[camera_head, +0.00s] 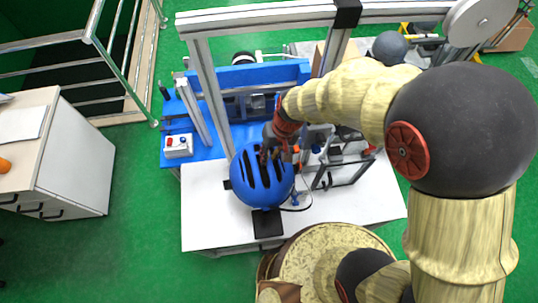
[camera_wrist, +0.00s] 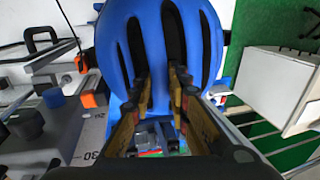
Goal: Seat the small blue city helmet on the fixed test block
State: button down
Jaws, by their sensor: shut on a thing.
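The blue helmet (camera_head: 258,180), with dark vent slots, is over the white table top in the head view. In the wrist view the helmet (camera_wrist: 190,30) fills the upper middle, its shell at the fingertips. My gripper (camera_head: 277,150) is at the helmet's upper edge and shut on it; both fingers show in the wrist view (camera_wrist: 163,85). I cannot make out the fixed test block; the helmet or my arm may hide it. A black plate (camera_head: 268,225) shows just below the helmet. Whether the helmet touches anything beneath it cannot be told.
The aluminium tower frame (camera_head: 210,95) stands behind over a blue bench (camera_head: 200,140). A control box with red and blue buttons (camera_head: 178,147) is at left. A grey frame (camera_head: 345,170) stands right of the helmet. The white table (camera_head: 210,220) is bare at its front left.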

jog(key=shift+f+b, duration=0.5)
jog(key=shift+f, duration=0.05)
jog(key=shift+r, duration=0.1)
jog(key=c, duration=1.6)
grip_release()
jog(key=c, duration=0.4)
jog(key=shift+r, duration=0.2)
jog(key=shift+r+p, duration=0.35)
jog(key=shift+p, duration=0.1)
jog(key=shift+r+p, duration=0.45)
jog(key=shift+r, duration=0.2)
